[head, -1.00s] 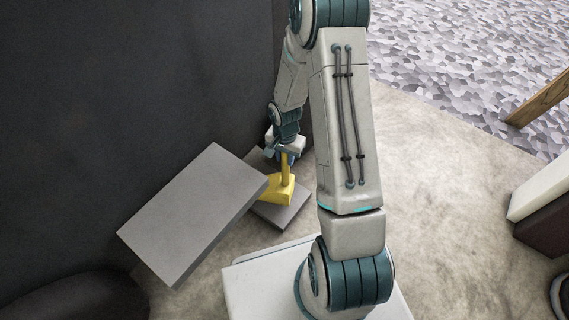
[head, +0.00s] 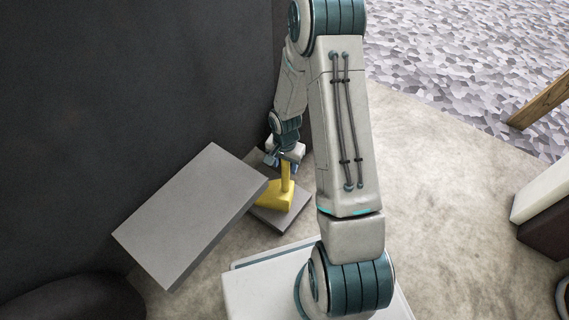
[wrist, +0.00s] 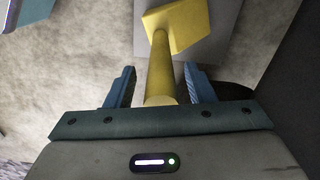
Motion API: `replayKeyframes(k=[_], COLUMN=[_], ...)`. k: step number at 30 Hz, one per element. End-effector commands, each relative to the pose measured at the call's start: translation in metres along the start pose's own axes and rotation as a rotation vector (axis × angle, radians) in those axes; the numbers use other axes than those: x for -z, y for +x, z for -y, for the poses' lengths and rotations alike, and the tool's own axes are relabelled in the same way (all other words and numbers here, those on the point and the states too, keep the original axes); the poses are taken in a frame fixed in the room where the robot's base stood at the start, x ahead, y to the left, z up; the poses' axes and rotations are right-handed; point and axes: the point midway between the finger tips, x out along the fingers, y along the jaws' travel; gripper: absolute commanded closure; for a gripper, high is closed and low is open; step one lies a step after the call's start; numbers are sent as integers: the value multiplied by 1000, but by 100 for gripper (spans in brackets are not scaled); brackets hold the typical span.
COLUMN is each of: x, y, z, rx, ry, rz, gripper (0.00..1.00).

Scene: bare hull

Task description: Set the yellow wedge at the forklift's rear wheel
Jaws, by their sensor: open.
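The yellow wedge (head: 274,195) has an upright yellow post and rests on a low grey slab (head: 292,216). My gripper (head: 285,163) is at the top of the post, pointing down. In the wrist view the open blue fingers of my gripper (wrist: 160,73) stand on either side of the wedge's post (wrist: 161,68), with a gap visible on both sides. The wedge's block (wrist: 182,24) lies beyond the fingertips. A dark rounded shape (head: 75,298) at the lower left may be a wheel; I cannot tell that it is the forklift's rear wheel.
A large grey plate (head: 190,213) stands close left of the wedge and hides part of it. A tall dark wall (head: 130,90) runs behind it. Bare floor (head: 440,200) is open to the right. A white and brown block (head: 545,205) and wooden beam (head: 540,102) are farther right.

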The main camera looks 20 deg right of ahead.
Motion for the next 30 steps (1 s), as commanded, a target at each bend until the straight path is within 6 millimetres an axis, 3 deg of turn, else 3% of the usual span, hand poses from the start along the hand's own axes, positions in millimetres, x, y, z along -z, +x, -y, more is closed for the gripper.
replayKeyframes(k=[5, 16, 26, 30], x=[0, 1, -1, -7], y=[-16, -95, -129, -158], z=[0, 0, 0, -5], rx=[0, 2, 0, -6], ry=[0, -1, -12, -78], rz=[-1, -3, -5, -26], gripper=[51, 51, 51, 51])
